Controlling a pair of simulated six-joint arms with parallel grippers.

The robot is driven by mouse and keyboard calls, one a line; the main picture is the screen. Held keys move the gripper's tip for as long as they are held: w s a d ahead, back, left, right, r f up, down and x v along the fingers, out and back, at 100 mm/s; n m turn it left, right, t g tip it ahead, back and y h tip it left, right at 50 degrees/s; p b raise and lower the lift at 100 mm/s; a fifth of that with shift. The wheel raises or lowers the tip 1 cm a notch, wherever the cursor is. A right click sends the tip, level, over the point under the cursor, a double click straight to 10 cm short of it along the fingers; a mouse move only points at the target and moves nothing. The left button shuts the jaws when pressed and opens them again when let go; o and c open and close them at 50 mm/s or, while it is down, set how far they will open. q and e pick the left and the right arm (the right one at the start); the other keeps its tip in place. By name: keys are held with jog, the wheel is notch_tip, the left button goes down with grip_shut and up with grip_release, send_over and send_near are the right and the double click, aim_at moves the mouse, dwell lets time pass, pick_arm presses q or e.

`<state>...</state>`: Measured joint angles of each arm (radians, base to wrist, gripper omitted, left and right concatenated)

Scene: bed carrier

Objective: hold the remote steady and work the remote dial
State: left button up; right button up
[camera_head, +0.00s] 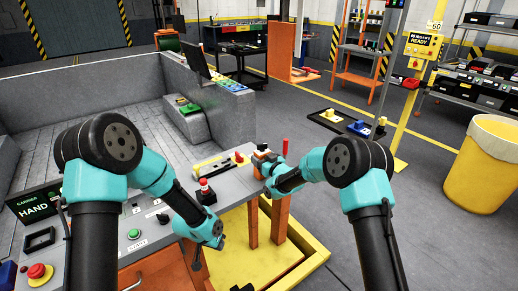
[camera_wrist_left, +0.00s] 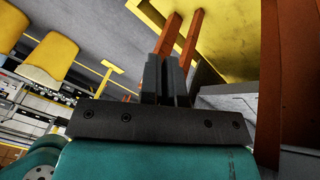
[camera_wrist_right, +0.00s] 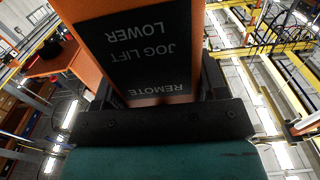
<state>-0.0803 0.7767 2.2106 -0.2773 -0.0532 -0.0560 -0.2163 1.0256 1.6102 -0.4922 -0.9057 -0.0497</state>
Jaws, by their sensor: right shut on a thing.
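The remote is an orange box with a black label reading REMOTE, JOG LIFT and LOWER; it fills the upper middle of the right wrist view (camera_wrist_right: 150,45). My right gripper (camera_wrist_right: 155,85) is shut on it, one dark finger on each side. In the head view the remote (camera_head: 261,152) is small, at the far right end of the grey console, partly hidden by this gripper (camera_head: 266,168). I cannot make out its dial. My left gripper (camera_head: 197,258) points down in front of the console, apart from the remote. Its fingers (camera_wrist_left: 166,75) are together and empty.
The grey console (camera_head: 150,215) carries a red-topped post (camera_head: 205,190), a green START button (camera_head: 134,234) and a red stop button (camera_head: 37,271). A yellow floor tray (camera_head: 255,262) with orange posts lies below. A yellow bin (camera_head: 482,165) stands at right.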

aim_at(262, 151)
pick_arm(q)
jog(key=w+d+r+m, duration=0.1)
jog(key=w+d+r, duration=0.1)
jog(key=w+r, duration=0.1)
jog(key=w+d+r+m+t, duration=0.1)
jog(key=w+d+r+m, duration=0.1)
jog(key=w+r, duration=0.2)
jog(key=w+d+r+m, duration=0.1)
jog(key=w+d+r, duration=0.1)
jog(key=r, duration=0.5)
jog(key=shift+w+d+m+t+y, duration=0.15)
jog(key=shift+w+d+m, duration=0.05)
jog(key=shift+w, duration=0.25)
jog(key=shift+w+d+m+t+y, duration=0.15)
jog(key=shift+w+m, duration=0.05)
jog(key=shift+w, duration=0.25)
grip_shut()
jog(key=w+d+r+m+t, duration=0.1)
jog(key=w+d+r+m, duration=0.1)
jog(key=r, duration=0.7)
jog(key=w+d+r+m+t, duration=0.1)
jog(key=w+d+r, duration=0.3)
jog(key=r, duration=0.5)
jog(key=shift+r+m+t+y, duration=0.3)
jog(key=shift+m+t, duration=0.1)
jog(key=shift+m, duration=0.5)
